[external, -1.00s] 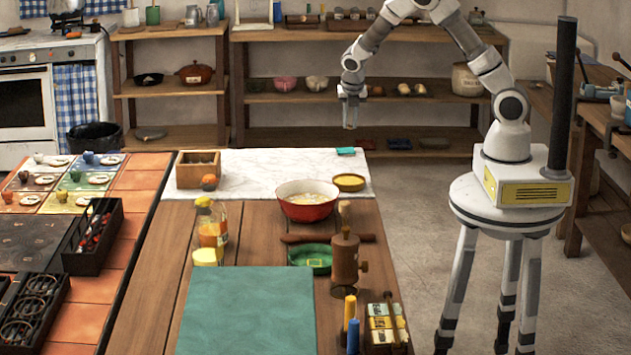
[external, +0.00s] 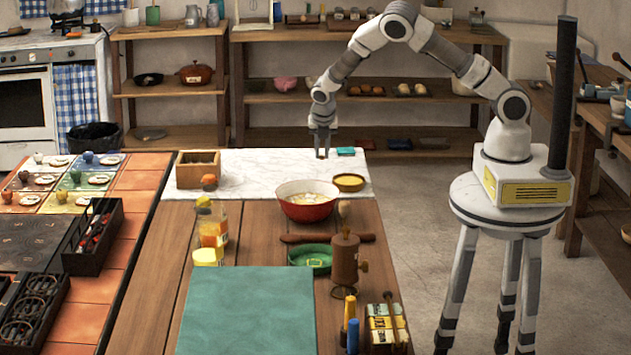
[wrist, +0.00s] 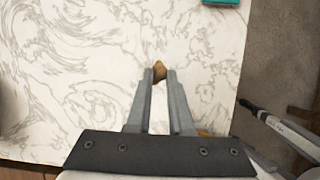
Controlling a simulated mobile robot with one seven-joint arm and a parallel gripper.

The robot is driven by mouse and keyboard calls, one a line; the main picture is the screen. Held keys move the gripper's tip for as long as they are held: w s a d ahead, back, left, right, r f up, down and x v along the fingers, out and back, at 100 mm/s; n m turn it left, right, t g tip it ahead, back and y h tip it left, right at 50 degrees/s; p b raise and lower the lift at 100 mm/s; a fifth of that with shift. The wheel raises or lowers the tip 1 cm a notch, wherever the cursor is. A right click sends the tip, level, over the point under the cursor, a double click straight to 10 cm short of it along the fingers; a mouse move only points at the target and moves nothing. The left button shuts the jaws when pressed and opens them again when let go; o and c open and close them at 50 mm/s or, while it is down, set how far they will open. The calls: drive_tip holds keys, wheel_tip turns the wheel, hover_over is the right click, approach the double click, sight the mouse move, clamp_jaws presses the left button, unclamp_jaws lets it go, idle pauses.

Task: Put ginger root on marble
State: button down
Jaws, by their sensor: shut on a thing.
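My gripper (external: 322,148) is over the back part of the white marble slab (external: 255,167), pointing down. In the wrist view its fingertips (wrist: 160,74) are shut on a small brown ginger root (wrist: 159,66). Only the root's far end shows past the fingers. In the external view the ginger root (external: 321,155) is a small dark bit at the fingertips, low over the marble. I cannot tell whether it touches the slab. The veined marble (wrist: 65,75) fills most of the wrist view.
A teal item (external: 346,151) lies right of my gripper at the slab's back edge. A yellow dish (external: 349,182) and a red pot (external: 306,211) stand nearer the camera. A wooden box (external: 198,178) stands at the slab's left. The slab's middle is clear.

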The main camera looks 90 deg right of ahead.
sight(322, 159)
drive_tip(key=shift+f, duration=1.45)
drive_tip(key=shift+f, duration=0.15)
drive_tip(key=c, duration=0.8)
unclamp_jaws()
